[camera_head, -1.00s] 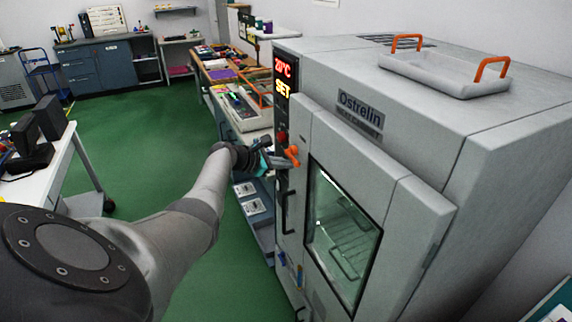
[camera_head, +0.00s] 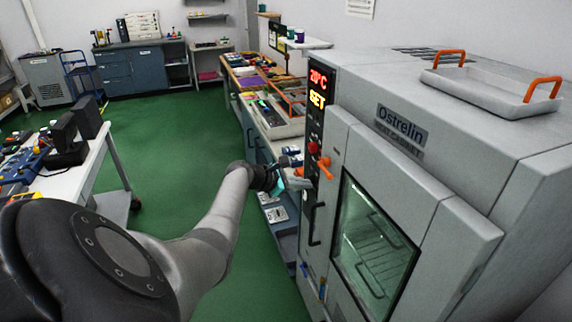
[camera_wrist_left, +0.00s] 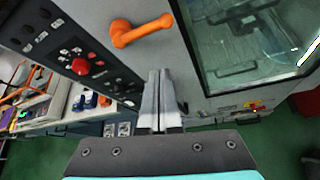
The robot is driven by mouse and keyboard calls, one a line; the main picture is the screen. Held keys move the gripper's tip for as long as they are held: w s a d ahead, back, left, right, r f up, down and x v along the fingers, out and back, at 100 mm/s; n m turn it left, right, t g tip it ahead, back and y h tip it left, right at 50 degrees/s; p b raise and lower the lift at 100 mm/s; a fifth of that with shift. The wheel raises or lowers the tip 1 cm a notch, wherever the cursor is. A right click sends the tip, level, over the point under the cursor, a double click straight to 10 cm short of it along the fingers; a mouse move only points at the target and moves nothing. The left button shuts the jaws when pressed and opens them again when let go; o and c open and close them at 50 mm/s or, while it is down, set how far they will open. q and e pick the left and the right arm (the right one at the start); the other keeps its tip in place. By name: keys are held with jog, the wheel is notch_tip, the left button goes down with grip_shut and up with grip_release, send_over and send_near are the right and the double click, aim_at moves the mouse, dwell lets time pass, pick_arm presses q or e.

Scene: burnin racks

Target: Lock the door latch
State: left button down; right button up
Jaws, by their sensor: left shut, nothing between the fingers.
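The grey heat cabinet (camera_head: 402,171) stands at the right in the head view with its windowed door closed against the body. An orange latch handle (camera_head: 324,168) sticks out beside the control panel, left of the window. In the left wrist view the orange latch (camera_wrist_left: 141,30) lies above and slightly left of my fingers. My left gripper (camera_head: 300,181) is in front of the cabinet, just left of and below the latch. In the left wrist view the left gripper's fingers (camera_wrist_left: 159,98) are together and empty, apart from the latch. My right gripper is not in view.
A red button (camera_head: 313,148) sits on the control panel near the latch. A black door handle (camera_head: 315,224) is below it. A grey tray with orange handles (camera_head: 492,88) rests on top of the cabinet. The green floor (camera_head: 170,140) is open to the left.

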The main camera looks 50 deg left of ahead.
pick_arm(q)
jog(key=shift+a+p+v, duration=0.2)
jog(key=shift+a+v, duration=0.05)
jog(key=shift+v, duration=1.15)
jog(key=shift+a+p+v, duration=0.15)
jog(key=shift+a+v, duration=0.1)
jog(key=shift+v, duration=1.15)
jog(key=shift+w, duration=0.2)
